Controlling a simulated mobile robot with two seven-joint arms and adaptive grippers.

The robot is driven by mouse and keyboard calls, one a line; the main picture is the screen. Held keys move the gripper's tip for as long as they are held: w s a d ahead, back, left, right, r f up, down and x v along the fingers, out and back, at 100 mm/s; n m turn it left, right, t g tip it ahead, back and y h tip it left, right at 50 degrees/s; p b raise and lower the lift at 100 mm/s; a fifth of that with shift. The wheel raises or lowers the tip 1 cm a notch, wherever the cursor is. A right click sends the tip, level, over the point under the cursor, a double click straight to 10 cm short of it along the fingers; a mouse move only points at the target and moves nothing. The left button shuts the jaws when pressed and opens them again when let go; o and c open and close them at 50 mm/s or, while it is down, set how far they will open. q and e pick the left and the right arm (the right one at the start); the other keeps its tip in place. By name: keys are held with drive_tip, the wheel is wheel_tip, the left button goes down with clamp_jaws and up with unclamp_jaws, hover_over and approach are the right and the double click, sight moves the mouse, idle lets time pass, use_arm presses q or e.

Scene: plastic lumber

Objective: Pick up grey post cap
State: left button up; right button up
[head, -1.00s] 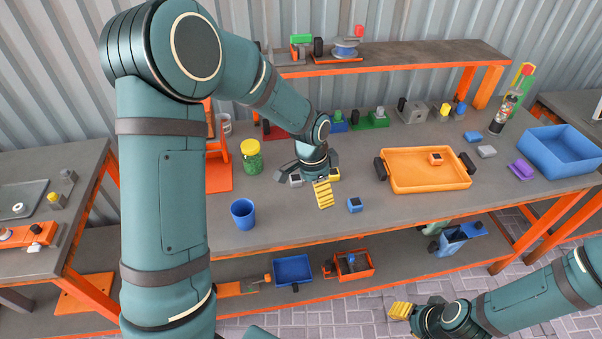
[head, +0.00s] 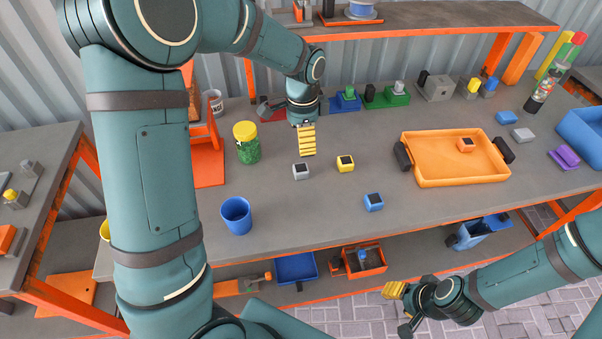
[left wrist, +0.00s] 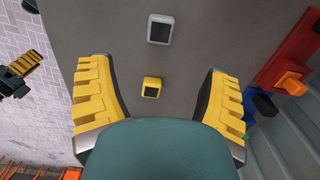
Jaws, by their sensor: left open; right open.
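The grey post cap (head: 301,171), a small light grey block with a dark square on top, sits on the workbench. A yellow cap (head: 345,164) is to its right. My left gripper (head: 306,140) is open and empty, and appears just behind the grey cap in the head view. In the left wrist view the grey cap (left wrist: 160,29) lies beyond the open fingers (left wrist: 158,75), near the top edge. The yellow cap (left wrist: 151,88) shows between them. My right gripper (head: 398,307) is open, low in front of the bench.
A blue cap (head: 373,203) and a blue cup (head: 236,215) stand nearer the front edge. A green jar (head: 247,143) is to the left. An orange tray (head: 455,177) with an orange cap (head: 466,145) is to the right. Bench around the grey cap is clear.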

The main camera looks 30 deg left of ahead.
sight(301, 168)
use_arm(q)
wheel_tip(301, 168, down, 7)
drive_tip(key=shift+s+b, duration=0.1)
drive_tip(key=shift+b, duration=0.55)
wheel_tip(301, 168, down, 5)
drive_tip(key=shift+a+f+b, duration=0.15)
drive_tip(key=shift+b, duration=0.55)
drive_tip(key=shift+s, duration=0.1)
drive_tip(key=c, duration=1.2)
